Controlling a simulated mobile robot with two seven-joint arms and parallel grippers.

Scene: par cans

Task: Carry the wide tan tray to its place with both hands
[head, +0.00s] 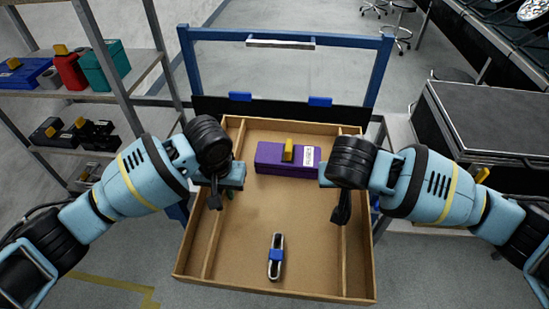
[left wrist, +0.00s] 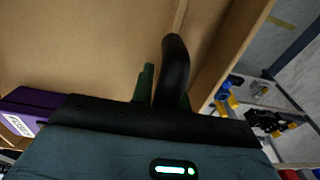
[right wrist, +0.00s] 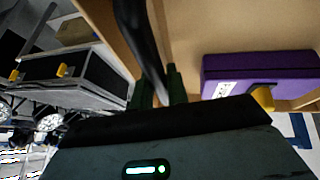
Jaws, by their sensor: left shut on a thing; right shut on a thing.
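The wide tan tray (head: 306,220) lies in front of me in the head view, open on top, with a long thin divider near each side. My left gripper (head: 222,194) is shut on the tray's left divider; its fingers also show in the left wrist view (left wrist: 158,85). My right gripper (head: 341,206) is shut on the right divider, and its fingers show in the right wrist view (right wrist: 160,82). The fingertips are partly hidden by my wrists. The tray looks about level. I cannot tell whether anything supports it from below.
A purple box (head: 270,156) with a yellow handle and a blue-banded metal link (head: 276,258) lie in the tray. A blue frame (head: 376,72) with two blue blocks stands just behind. Shelves (head: 75,97) stand left, a black case (head: 480,115) right. Grey floor shows around.

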